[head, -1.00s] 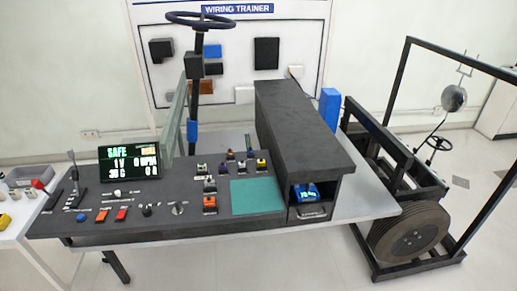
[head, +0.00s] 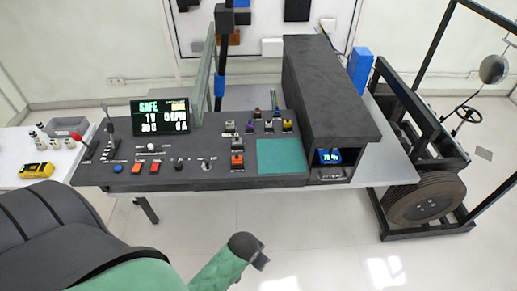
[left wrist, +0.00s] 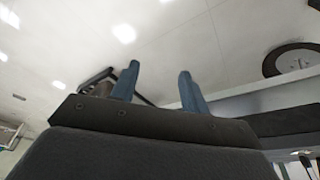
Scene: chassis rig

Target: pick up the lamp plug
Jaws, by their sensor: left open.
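Several small plugs with coloured parts stand on the dark control panel (head: 205,180): an orange one (head: 237,161), a yellow one (head: 288,126) and a purple one (head: 257,114) among them. I cannot tell which is the lamp plug. My left gripper (left wrist: 159,68) shows in the left wrist view as two blue fingers, apart, with nothing between them. My right gripper is not in view.
A lit screen (head: 160,116) and levers stand at left. A side table holds a yellow device (head: 36,170). A wheeled black frame (head: 425,200) stands at right.

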